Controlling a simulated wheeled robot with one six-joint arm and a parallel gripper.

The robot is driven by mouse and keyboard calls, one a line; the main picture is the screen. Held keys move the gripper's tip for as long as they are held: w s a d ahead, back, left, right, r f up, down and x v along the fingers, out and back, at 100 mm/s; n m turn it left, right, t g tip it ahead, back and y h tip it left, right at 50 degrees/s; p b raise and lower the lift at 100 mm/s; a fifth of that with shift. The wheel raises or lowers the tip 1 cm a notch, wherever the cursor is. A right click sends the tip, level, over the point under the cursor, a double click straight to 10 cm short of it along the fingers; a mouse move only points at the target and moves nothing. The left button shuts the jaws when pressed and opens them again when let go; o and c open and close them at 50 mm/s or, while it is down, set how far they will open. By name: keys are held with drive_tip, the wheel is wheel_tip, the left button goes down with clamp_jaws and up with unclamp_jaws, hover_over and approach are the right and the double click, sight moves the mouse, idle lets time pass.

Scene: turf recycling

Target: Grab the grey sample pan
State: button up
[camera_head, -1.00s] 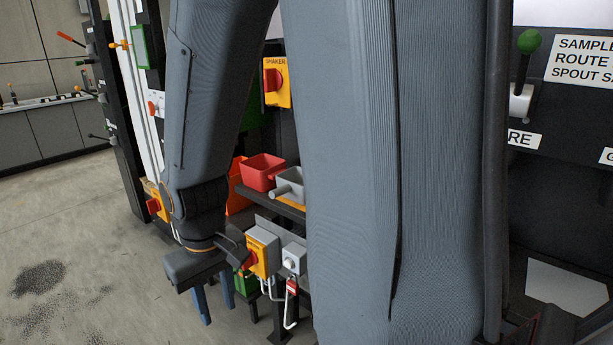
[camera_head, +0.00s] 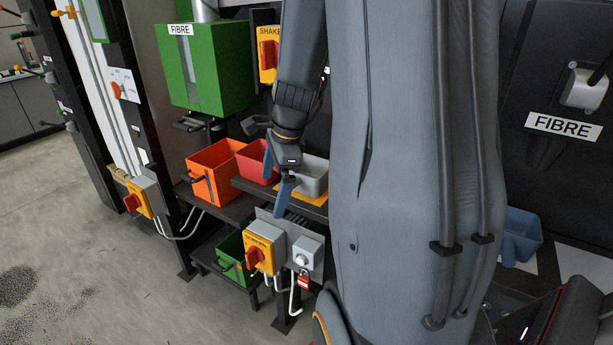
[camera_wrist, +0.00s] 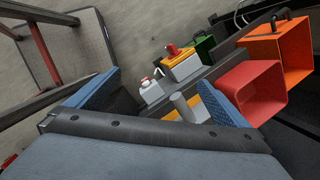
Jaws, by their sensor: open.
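The grey sample pan (camera_head: 314,177) sits on a dark shelf in the head view, right of a red pan (camera_head: 255,164). My arm and gripper partly cover its left side. My gripper (camera_head: 276,178) is open, with its two blue fingers apart and pointing down, close to the front left of the grey pan. In the wrist view my gripper (camera_wrist: 160,80) has a grey handle (camera_wrist: 181,105) low between its fingers; the pan's body is mostly hidden there. I cannot tell whether the fingers touch the pan.
An orange bin (camera_head: 213,172) stands left of the red pan. A yellow switch box (camera_head: 262,250) and a grey box (camera_head: 306,256) are mounted below the shelf front. A green bin (camera_head: 235,256) sits lower. Open floor lies at the left.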

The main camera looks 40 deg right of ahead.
sight(300, 182)
drive_tip(key=w+d+r+m+t+p, duration=0.1)
drive_tip(key=w+d+r+m+t, duration=0.15)
drive_tip(key=d+m, duration=0.7)
drive_tip(key=shift+m+g, duration=0.25)
drive_tip(key=shift+g, duration=0.2)
drive_tip(key=x, duration=0.3)
drive_tip(key=p+x, duration=0.1)
drive_tip(key=x, duration=0.3)
drive_tip(key=shift+s+f, duration=0.15)
drive_tip(key=shift+s, duration=0.05)
drive_tip(key=c, duration=1.1)
